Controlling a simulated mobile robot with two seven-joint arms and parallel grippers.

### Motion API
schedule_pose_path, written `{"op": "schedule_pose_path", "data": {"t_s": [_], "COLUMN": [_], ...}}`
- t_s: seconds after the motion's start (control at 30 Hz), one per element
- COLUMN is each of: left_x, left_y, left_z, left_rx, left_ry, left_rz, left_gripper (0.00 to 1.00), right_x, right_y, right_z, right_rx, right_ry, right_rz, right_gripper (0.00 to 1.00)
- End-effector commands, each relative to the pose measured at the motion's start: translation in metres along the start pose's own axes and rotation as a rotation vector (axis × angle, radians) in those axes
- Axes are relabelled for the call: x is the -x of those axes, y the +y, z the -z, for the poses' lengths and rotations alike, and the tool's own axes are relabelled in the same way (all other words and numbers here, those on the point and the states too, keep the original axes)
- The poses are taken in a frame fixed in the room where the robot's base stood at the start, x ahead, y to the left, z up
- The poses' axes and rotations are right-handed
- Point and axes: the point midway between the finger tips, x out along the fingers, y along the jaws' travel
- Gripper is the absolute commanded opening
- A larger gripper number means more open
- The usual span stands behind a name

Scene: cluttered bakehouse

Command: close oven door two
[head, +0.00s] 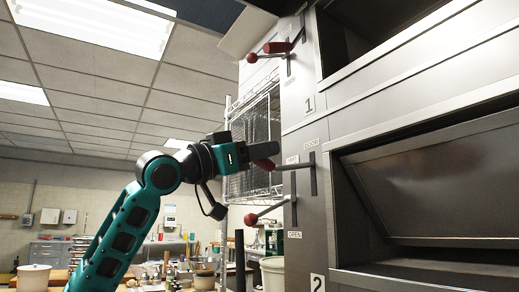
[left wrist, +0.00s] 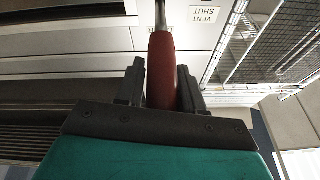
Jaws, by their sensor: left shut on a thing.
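Oven door two, a dark metal panel (head: 440,185), hangs slanted inside the wide lower oven opening, with a dark gap below it. A number plate "2" (head: 318,283) is on the oven face beside it. My left gripper (head: 268,155) is shut on the red grip of a lever (head: 264,164) that sticks out from the oven face left of the opening. In the left wrist view the red grip (left wrist: 162,60) lies between both fingers. An upside-down "VENT SHUT" label (left wrist: 204,15) shows near it. My right gripper is out of view.
Below is another red-knobbed lever (head: 250,219), with an "OPEN" label (head: 293,235) nearby. More red-ended levers (head: 252,58) are above, beside plate "1" (head: 309,103). A wire rack (head: 250,125) stands behind the gripper. A cluttered worktable (head: 150,284) is at lower left.

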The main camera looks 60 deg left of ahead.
Motion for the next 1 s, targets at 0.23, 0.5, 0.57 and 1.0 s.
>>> {"op": "schedule_pose_path", "data": {"t_s": [0.23,0.5,0.57,1.0], "left_x": [-0.002,-0.002,-0.001,0.013], "left_y": [0.0,0.0,0.0,0.001], "left_z": [-0.005,-0.005,-0.004,-0.005], "left_rx": [-0.004,-0.003,-0.003,-0.001], "left_ry": [-0.015,-0.014,-0.012,-0.003], "left_rz": [0.002,0.0,0.0,0.0], "left_gripper": [0.0,0.48,0.53,0.57], "right_x": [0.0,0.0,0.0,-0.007], "right_y": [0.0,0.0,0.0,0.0], "right_z": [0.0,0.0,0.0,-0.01], "right_rx": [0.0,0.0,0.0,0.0], "right_ry": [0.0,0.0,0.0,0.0], "right_rz": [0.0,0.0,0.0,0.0], "right_gripper": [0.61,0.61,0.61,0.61]}}
